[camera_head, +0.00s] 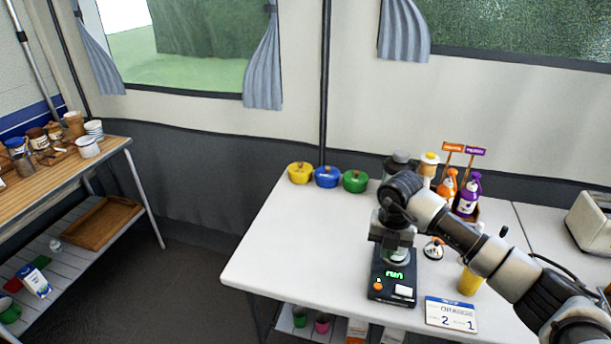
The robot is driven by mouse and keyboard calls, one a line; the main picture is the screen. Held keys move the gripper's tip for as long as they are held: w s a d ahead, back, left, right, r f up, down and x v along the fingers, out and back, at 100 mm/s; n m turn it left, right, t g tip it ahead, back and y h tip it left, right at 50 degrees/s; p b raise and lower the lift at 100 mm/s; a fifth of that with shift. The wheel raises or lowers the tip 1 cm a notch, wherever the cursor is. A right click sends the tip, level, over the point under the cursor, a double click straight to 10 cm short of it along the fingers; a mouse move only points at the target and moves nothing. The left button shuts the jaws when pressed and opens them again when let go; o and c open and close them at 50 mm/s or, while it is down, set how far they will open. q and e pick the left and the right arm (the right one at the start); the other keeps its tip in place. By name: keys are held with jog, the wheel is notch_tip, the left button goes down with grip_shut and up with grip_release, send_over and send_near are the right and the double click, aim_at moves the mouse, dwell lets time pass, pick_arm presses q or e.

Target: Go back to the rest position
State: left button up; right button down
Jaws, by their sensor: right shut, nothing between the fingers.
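My right arm comes in from the right edge, and its gripper (390,230) points down over a black machine (380,285). The gripper is shut and empty. The machine has a green lit display reading "run", an orange button and a white patch on its front. A clear and metallic part on top of the machine is partly hidden behind my gripper; I cannot tell whether the two touch. My left gripper is not in view.
The white table (290,255) is clear at its left. Behind stand yellow (300,173), blue (327,177) and green (355,181) pots. Orange (447,186) and purple (467,196) bottles stand right of my gripper. A card (451,314) lies in front. A wooden shelf unit (50,180) stands left.

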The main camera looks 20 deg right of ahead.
jog(key=s+a+n+t+y, duration=0.25)
jog(key=a+y, duration=0.65)
jog(key=a, duration=0.9)
jog(key=s+a+r+m+t+y, duration=0.1)
jog(key=a+r+m+t+y, duration=0.6)
jog(key=r+t, duration=0.3)
jog(key=s+d+f+m+t+h, duration=0.2)
jog(key=d+f+m+h, duration=0.1)
jog(key=d+m+h, duration=0.6)
jog(key=s+d+f+m+t+h, duration=0.2)
jog(key=d+f+m+h, duration=0.15)
jog(key=m+h, duration=0.6)
jog(key=s+f+m+g+y, duration=0.1)
jog(key=s+f+m+g, duration=0.1)
jog(key=s+f+g, duration=0.35)
jog(key=s+f+m+g+y, duration=0.1)
jog(key=s+f+g, duration=0.15)
jog(key=s, duration=0.55)
jog(key=s+f+m+g+y, duration=0.1)
jog(key=s+f+m+g, duration=0.1)
jog(key=s+f+g, duration=0.4)
notch_tip(320, 180, down, 22)
jog(key=s, duration=0.1)
jog(key=s+d+f, duration=0.1)
jog(key=s+f, duration=0.7)
jog(key=s+d+f+g, duration=0.1)
jog(key=s+d+f, duration=0.1)
jog(key=s+f, duration=0.7)
jog(key=shift+d+n, duration=0.25)
jog(key=shift+n, duration=0.15)
